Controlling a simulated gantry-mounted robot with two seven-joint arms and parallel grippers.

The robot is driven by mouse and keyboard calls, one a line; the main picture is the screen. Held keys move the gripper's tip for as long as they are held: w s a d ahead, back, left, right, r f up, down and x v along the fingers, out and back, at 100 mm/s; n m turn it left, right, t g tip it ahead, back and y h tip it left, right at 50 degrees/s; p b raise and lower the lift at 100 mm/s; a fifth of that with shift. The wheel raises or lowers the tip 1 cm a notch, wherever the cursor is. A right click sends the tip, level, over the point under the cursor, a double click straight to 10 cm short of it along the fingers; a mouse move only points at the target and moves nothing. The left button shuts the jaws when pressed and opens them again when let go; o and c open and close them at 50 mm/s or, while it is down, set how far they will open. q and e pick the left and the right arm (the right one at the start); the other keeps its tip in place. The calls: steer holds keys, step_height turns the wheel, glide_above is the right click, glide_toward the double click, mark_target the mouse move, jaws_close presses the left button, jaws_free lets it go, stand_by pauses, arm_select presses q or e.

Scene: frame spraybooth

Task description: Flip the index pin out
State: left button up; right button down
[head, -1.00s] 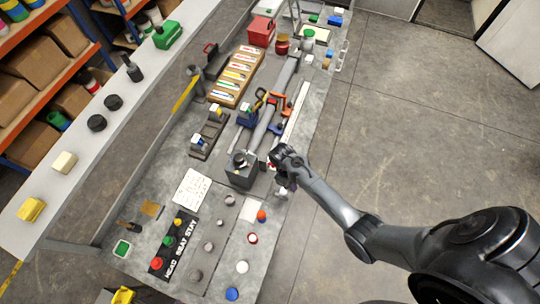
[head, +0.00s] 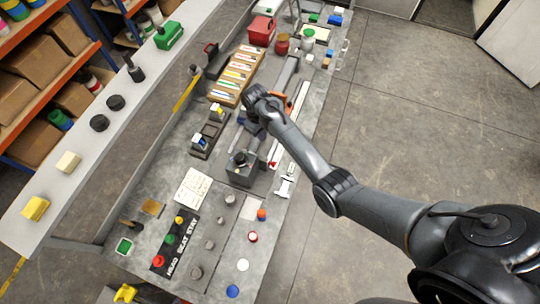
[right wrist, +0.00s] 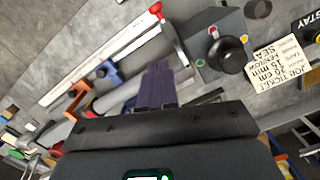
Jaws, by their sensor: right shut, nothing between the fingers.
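A grey block (head: 241,176) with a black round knob (head: 240,158) on top stands at the near end of the long grey tube fixture. The knob also shows in the right wrist view (right wrist: 229,54), right of my fingers. I cannot tell for certain which part is the index pin. My right gripper (head: 254,108) is over the fixture, beyond the block; the arm hides its fingertips in the head view. In the right wrist view its dark fingers (right wrist: 158,82) are together and empty, above the tube and apart from the knob. My left gripper is not in view.
Blue (right wrist: 101,74) and orange (right wrist: 79,91) clamp parts sit along the tube. A rail with a red end (right wrist: 155,8) runs beside it. A written card (head: 193,188) and a button panel (head: 172,240) lie nearer.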

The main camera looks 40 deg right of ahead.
steer(key=shift+f, duration=0.1)
steer(key=b, duration=0.3)
glide_toward(272, 164)
steer(key=w+f, duration=0.4)
steer(key=f, duration=0.1)
steer(key=s, duration=0.1)
steer(key=s+f, duration=0.1)
steer(key=s, duration=0.1)
steer(key=shift+s+d+f+p, duration=0.1)
steer(key=shift+d+f+p, duration=0.05)
steer(key=shift+d+p, duration=0.25)
